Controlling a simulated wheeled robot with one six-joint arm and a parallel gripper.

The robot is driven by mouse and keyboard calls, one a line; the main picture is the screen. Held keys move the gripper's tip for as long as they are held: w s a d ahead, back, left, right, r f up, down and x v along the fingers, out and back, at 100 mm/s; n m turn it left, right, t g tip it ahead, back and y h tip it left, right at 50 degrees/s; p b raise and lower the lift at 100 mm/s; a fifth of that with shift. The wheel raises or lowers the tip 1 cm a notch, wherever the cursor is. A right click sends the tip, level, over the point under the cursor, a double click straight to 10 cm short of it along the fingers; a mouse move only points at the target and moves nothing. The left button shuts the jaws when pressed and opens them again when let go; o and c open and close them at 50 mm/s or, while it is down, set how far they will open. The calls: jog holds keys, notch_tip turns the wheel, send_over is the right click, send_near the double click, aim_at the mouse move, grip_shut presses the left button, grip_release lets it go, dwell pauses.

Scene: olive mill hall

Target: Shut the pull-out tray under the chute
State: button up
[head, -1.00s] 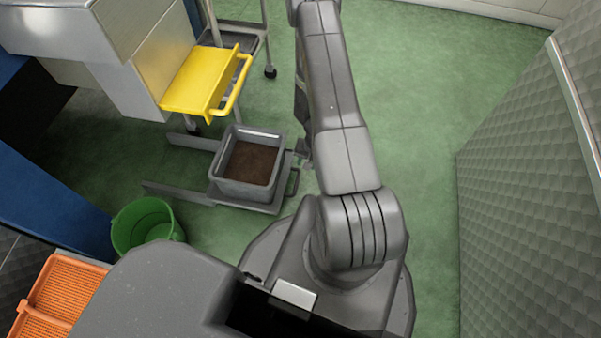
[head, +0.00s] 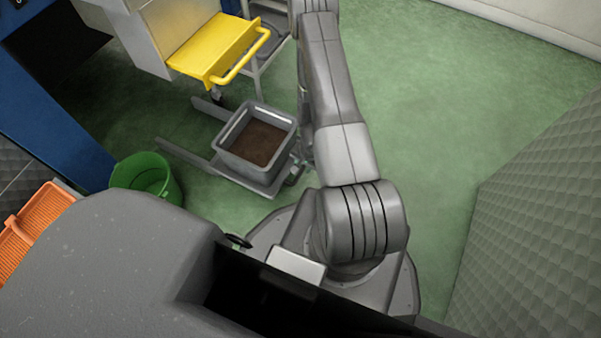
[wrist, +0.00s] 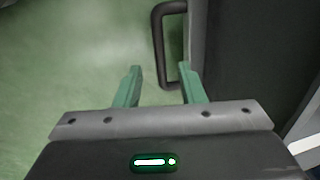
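The pull-out tray (head: 262,186) is a low grey platform on two floor rails, drawn out to their right end. It carries a grey bin (head: 238,161) with brown material inside. A dark handle sits on the tray's right side (head: 295,174). In the wrist view a dark bar handle (wrist: 159,45) stands beside a grey edge and a dark surface. My gripper (wrist: 161,70) is open, its two green fingers apart, with the handle's lower end between the fingertips in the picture. Contact cannot be told. In the head view my arm hides the gripper.
A yellow platform with a bar handle (head: 210,45) juts from the metal machine housing (head: 150,40) above the rails. A green bucket (head: 147,180) and an orange crate (head: 30,225) stand left. A textured grey panel (head: 530,215) stands right. Green floor (head: 430,100) beyond my arm is clear.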

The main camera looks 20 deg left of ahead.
aim_at(300, 173)
jog(key=f, duration=0.4)
jog(key=a+f+b, duration=0.1)
jog(key=shift+f, duration=0.4)
grip_shut()
